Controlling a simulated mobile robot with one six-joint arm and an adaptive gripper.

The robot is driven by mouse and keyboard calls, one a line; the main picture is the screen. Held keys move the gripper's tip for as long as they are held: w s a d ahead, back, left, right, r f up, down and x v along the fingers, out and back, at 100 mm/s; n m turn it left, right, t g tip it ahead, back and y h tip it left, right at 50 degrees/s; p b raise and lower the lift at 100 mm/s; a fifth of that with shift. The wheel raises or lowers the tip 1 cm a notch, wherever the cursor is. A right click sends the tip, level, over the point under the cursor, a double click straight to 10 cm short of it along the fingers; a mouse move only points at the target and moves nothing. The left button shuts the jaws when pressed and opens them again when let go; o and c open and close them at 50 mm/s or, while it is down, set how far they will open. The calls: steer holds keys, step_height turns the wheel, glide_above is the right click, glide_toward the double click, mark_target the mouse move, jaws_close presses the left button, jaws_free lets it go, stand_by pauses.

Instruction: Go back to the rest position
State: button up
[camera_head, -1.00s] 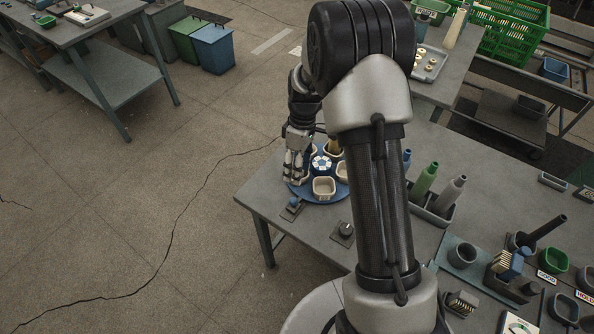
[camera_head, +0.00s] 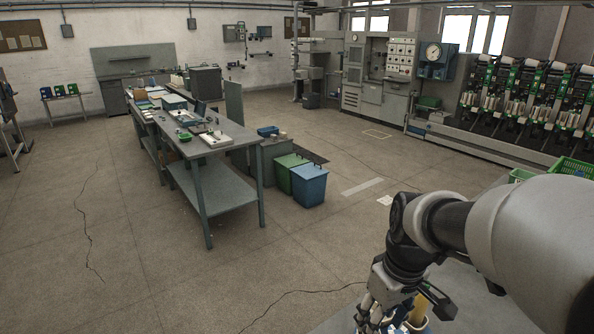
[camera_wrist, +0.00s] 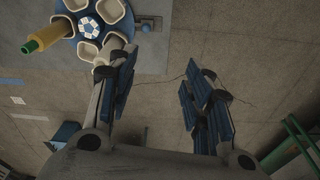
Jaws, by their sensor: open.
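My gripper (camera_wrist: 165,85) is open and empty in the wrist view, its blue-padded fingers wide apart with bare floor between them. In the wrist view a blue round carousel (camera_wrist: 75,10) with several white cups stands on the grey table at the upper left, beside the left finger. A yellow and green cone or bottle-like piece (camera_wrist: 48,32) sticks out from one of its cups. In the head view my gripper (camera_head: 375,318) is at the bottom edge, partly cut off, with a yellow piece (camera_head: 420,308) beside it.
A grey workbench (camera_head: 215,150) with trays stands at the left middle. A green bin (camera_head: 289,168) and a blue bin (camera_head: 309,185) stand on the floor. Winding machines (camera_head: 530,105) line the back right. The floor (camera_head: 130,240) at the left front is clear.

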steer(key=s+a+r+m+t, duration=0.1)
steer(key=s+r+m, duration=0.1)
steer(key=s, duration=0.6)
steer(key=s+r+m+t, duration=0.2)
steer(key=s+r+m, duration=0.1)
steer(key=s, duration=0.5)
steer(key=shift+s+a+r+h, duration=0.25)
steer(key=shift+a+r+h, duration=0.05)
steer(key=shift+a+r, duration=0.05)
